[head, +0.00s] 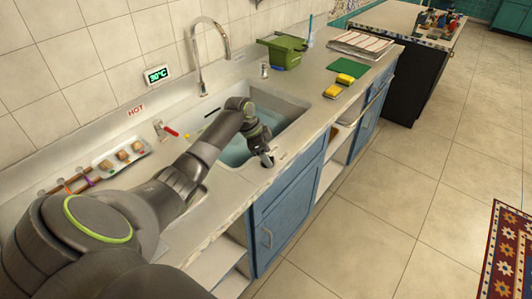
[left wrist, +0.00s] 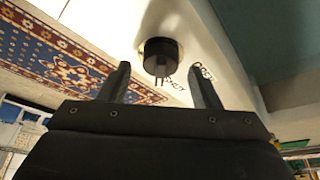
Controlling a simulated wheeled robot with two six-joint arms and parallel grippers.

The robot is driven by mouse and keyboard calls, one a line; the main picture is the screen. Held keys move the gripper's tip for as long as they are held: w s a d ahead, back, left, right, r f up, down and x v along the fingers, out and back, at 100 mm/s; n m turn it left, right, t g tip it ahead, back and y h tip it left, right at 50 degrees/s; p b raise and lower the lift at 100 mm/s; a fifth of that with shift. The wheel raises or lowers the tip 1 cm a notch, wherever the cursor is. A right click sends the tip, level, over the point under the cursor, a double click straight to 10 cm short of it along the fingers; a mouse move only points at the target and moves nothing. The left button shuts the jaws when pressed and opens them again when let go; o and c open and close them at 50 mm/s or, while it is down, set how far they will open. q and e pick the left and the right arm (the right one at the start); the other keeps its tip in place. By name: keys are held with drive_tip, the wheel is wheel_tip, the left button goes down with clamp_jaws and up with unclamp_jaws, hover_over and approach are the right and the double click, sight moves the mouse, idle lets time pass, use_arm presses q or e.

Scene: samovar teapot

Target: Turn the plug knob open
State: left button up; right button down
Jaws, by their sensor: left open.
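The plug knob (left wrist: 160,55) is a short dark round knob on the pale counter in the left wrist view. Two thin prongs or lines show at its near side. The printed words OPEN and SHUT are beside it. My left gripper (left wrist: 159,72) is open, with its fingertips apart to either side of the knob's near side; I cannot tell whether they touch it. In the head view my left gripper (head: 267,159) points down at the counter strip on the near side of the sink. The knob is not clearly visible there. My right gripper is not in view.
The sink (head: 236,153) holds bluish water, with a tall faucet (head: 226,50) behind it. A red-handled tap (head: 169,132) is by the HOT label. A green bin (head: 284,50), yellow sponges (head: 339,85) and a towel (head: 362,45) are on the far counter. Blue cabinets (head: 285,215) are below.

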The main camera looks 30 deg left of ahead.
use_arm(q)
drive_tip(key=shift+c, duration=0.6)
drive_tip(key=c, duration=0.8)
drive_tip(key=shift+r+n+p, duration=0.2)
drive_tip(key=shift+n+p, duration=0.2)
drive_tip(key=shift+p, duration=0.35)
drive_tip(key=shift+c, duration=0.3)
drive_tip(key=n+y+p, duration=0.1)
drive_tip(key=n+p, duration=0.2)
drive_tip(key=n+t+y+p, duration=0.1)
drive_tip(key=n+p, duration=0.2)
drive_tip(key=p, duration=0.1)
drive_tip(key=n+y+p, duration=0.1)
drive_tip(key=n+p, duration=0.2)
drive_tip(key=p, duration=0.1)
drive_tip(key=shift+s+d+r+t, duration=0.1)
drive_tip(key=shift+d+t, duration=0.15)
drive_tip(key=shift+t, duration=0.05)
drive_tip(key=n+y+p, duration=0.1)
drive_tip(key=n+p, duration=0.1)
drive_tip(key=n, duration=0.1)
drive_tip(key=shift+d+n+y, duration=0.1)
drive_tip(key=shift+n+y, duration=0.3)
drive_tip(key=shift+n+y+p, duration=0.3)
drive_tip(key=shift+n+p, duration=0.2)
drive_tip(key=shift+n, duration=0.4)
drive_tip(key=shift+f+n+g+y, duration=0.2)
drive_tip(key=shift+n+g+y, duration=0.2)
drive_tip(key=shift+n, duration=0.8)
